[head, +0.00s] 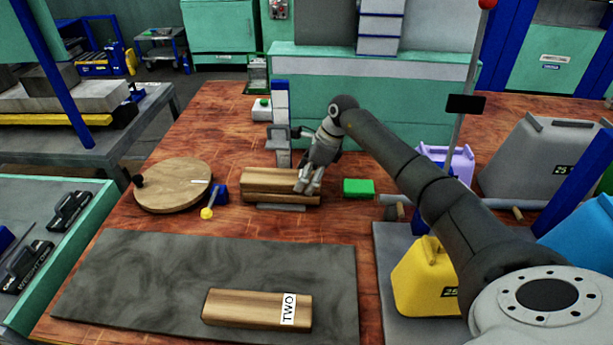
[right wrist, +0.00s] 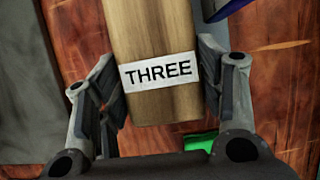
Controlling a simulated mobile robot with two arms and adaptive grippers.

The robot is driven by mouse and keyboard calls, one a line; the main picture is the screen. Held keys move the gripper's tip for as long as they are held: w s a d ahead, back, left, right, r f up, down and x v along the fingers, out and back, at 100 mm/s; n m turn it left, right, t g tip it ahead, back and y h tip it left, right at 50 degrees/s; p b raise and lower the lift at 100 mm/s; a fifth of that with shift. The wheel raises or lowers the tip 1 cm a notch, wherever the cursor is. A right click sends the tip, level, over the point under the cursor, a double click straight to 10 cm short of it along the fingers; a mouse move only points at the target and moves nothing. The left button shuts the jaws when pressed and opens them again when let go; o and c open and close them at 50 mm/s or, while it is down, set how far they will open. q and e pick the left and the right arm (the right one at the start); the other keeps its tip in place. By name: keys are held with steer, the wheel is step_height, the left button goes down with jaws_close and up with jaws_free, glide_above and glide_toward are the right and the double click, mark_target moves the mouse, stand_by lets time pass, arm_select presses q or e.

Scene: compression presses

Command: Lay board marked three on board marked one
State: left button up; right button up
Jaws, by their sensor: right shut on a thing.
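The board marked three (right wrist: 155,72) is between the fingers of my right gripper (right wrist: 158,85) in the right wrist view, its label facing the camera. In the head view my right gripper (head: 308,181) is at the right end of this wooden board (head: 262,174), shut on it. The board lies level over another wooden board (head: 270,197); whether they touch is too small to tell. The lower board's label is hidden, so I cannot read it as one. The board marked two (head: 255,308) lies apart on the dark mat. My left gripper is not in view.
The dark mat (head: 130,280) covers the near table. A round wooden disc (head: 170,187) and a blue piece with a yellow knob (head: 207,212) are left of the stack. A green block (head: 358,187) is close to its right. A yellow canister (head: 420,280) stands at right.

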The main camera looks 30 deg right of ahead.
steer(key=shift+f, duration=0.25)
steer(key=o, duration=1.4)
steer(key=shift+c, duration=0.2)
steer(key=v, duration=1.2)
